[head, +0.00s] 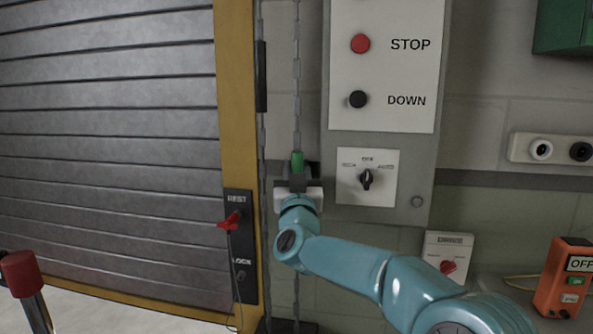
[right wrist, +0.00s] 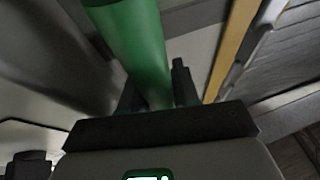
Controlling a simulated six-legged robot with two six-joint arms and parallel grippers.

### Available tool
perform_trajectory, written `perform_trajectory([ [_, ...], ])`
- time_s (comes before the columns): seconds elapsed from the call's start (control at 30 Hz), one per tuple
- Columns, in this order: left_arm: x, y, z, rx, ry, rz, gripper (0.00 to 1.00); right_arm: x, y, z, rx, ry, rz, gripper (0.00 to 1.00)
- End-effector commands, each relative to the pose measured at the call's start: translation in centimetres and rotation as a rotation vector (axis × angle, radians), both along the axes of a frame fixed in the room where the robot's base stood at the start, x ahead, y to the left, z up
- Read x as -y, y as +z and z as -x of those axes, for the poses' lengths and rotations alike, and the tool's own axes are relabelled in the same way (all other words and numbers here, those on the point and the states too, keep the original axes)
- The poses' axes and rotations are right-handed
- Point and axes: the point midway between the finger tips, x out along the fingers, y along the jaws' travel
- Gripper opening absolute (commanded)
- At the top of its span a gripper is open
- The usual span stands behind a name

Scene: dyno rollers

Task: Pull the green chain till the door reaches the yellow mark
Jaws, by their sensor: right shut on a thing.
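The green part of the chain (head: 297,161) hangs upright on the grey chain just right of the door frame. My right gripper (head: 298,176) is shut on it, with a short green piece showing above the jaws. In the right wrist view the green part (right wrist: 135,45) is a thick green cylinder running down between the fingers (right wrist: 157,92). The door (head: 110,150) is a grey slatted shutter at the left, its lower part near the floor. I cannot make out a separate yellow mark; the upright door frame (head: 237,100) is yellow. My left gripper is not in view.
A second chain (head: 262,150) hangs close to the left of the green one. A control panel (head: 382,65) with STOP and DOWN buttons stands right of the chain. A red hook or handle (head: 230,220) sits on the REST/LOCK plate. A red-topped post (head: 20,268) is at lower left.

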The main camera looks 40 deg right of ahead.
Motion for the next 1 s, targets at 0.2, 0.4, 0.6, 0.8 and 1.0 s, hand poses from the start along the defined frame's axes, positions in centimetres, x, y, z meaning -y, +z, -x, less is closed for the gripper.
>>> perform_trajectory([
  [0.2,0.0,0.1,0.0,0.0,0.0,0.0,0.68,0.0,-0.2,-0.1,-0.007,0.002,-0.003,0.0],
  [0.4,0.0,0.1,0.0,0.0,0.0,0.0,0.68,0.0,-0.1,-0.1,-0.006,0.001,-0.002,0.52],
  [0.6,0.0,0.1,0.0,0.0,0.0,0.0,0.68,-0.1,-0.1,0.0,-0.003,0.001,-0.001,0.52],
  [0.8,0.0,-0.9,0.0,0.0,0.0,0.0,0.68,-1.3,-1.1,1.6,-0.003,0.003,-0.002,0.52],
  [1.0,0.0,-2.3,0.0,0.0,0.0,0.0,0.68,-4.3,-3.2,5.5,-0.002,0.005,-0.002,0.52],
])
